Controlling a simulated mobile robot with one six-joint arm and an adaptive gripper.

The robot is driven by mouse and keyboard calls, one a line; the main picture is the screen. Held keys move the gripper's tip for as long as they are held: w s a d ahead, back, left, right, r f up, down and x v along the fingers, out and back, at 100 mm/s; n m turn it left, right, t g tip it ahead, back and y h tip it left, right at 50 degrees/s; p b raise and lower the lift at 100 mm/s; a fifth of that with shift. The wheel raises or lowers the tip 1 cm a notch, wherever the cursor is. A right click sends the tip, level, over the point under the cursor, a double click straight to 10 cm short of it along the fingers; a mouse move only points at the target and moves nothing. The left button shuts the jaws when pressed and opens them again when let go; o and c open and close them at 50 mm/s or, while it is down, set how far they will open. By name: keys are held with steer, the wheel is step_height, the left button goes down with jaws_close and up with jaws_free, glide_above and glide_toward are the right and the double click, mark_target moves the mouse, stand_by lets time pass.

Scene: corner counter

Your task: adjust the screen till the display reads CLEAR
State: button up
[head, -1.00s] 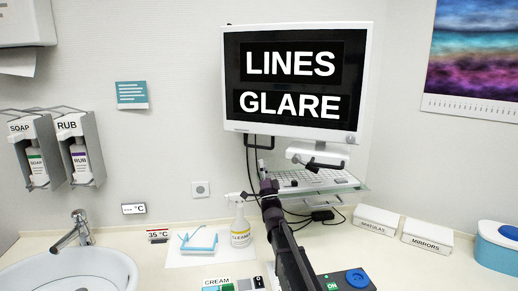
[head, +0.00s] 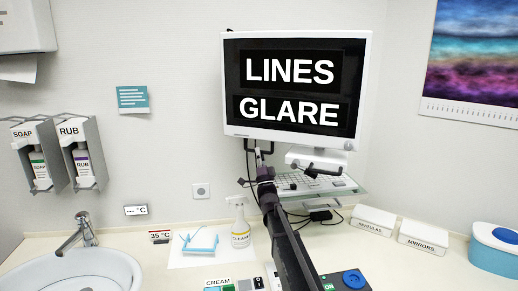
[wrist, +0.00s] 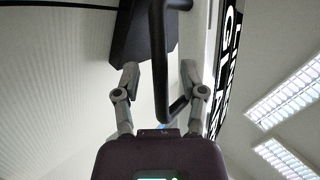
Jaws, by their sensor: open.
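The screen (head: 290,85) is a white-framed monitor on the wall side, reading LINES above GLARE in white on black. In the wrist view its lettered face (wrist: 229,75) is edge-on at the right. A black looped handle (head: 250,150) hangs under its lower left. My gripper (head: 259,160) is at this handle, seen from behind, its fingers small and partly hidden by my arm. In the wrist view my gripper (wrist: 160,72) is open, one finger on each side of the dark handle bar (wrist: 159,50). I cannot tell whether either finger touches it.
A keyboard (head: 300,183) sits on a glass shelf below the screen. A spray bottle (head: 239,225), a blue-and-white tray (head: 199,244) and a control box with a blue knob (head: 355,279) stand on the counter. The sink (head: 85,272) is at left.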

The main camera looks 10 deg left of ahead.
steer(key=shift+w+a+r, duration=0.1)
steer(key=shift+w+r, duration=0.2)
steer(key=shift+r, duration=0.05)
jaws_close()
steer(key=w, duration=0.3)
steer(key=shift+d+r, duration=0.1)
steer(key=shift+d, duration=0.25)
steer(key=shift+s, duration=0.1)
jaws_free()
